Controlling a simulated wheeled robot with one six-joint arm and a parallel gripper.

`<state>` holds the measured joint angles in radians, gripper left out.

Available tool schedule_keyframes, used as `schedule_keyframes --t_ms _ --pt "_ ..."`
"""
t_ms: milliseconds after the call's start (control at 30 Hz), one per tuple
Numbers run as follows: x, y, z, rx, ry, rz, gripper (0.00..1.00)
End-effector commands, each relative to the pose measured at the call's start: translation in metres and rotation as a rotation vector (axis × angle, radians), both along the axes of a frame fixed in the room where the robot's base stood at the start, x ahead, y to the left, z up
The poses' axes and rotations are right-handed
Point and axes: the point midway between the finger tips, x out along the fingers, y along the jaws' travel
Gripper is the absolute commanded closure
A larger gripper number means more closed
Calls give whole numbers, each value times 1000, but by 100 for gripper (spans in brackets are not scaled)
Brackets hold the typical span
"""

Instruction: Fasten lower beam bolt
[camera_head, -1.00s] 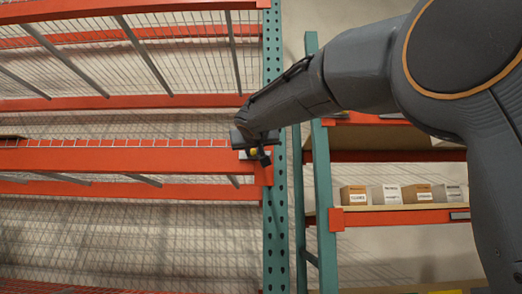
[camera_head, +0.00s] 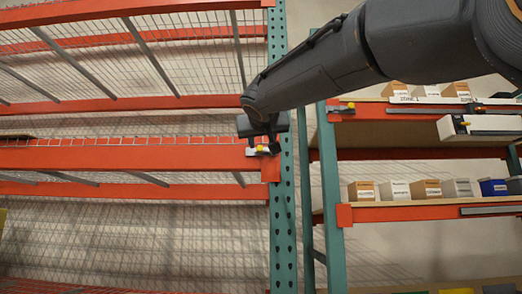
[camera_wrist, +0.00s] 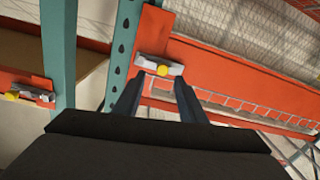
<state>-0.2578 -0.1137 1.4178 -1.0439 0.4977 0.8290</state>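The orange beam (camera_head: 120,158) meets the green upright (camera_head: 283,220) at an orange end plate. On this end sits a small pale bolt fitting with a yellow centre (camera_head: 264,150). It also shows in the wrist view (camera_wrist: 161,69), lying across the beam end by the upright. My gripper (camera_head: 263,146) is right at this fitting. In the wrist view its two dark fingers (camera_wrist: 157,82) are spread apart, with the tips just at the fitting's near edge and its yellow centre between them. I cannot tell whether they touch it. Nothing is held.
A second rack stands at the right, with boxes (camera_head: 425,189) on its shelves and a similar yellow-centred fitting (camera_head: 345,107) on its beam. Wire mesh (camera_head: 130,225) lies behind the left rack. The space in front of the left rack looks clear.

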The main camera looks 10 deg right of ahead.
Motion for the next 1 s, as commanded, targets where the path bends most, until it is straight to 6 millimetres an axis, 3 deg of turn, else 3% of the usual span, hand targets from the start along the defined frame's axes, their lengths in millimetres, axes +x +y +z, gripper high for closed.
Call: schedule_keyframes --t_ms 233,833,933,1000 --pt "-22 4 -1 0 0 0 63" --pt "-23 4 -2 0 4 -1 63" --pt "-18 3 -18 -4 36 -2 63" --pt "-11 2 -45 -9 87 -3 63"
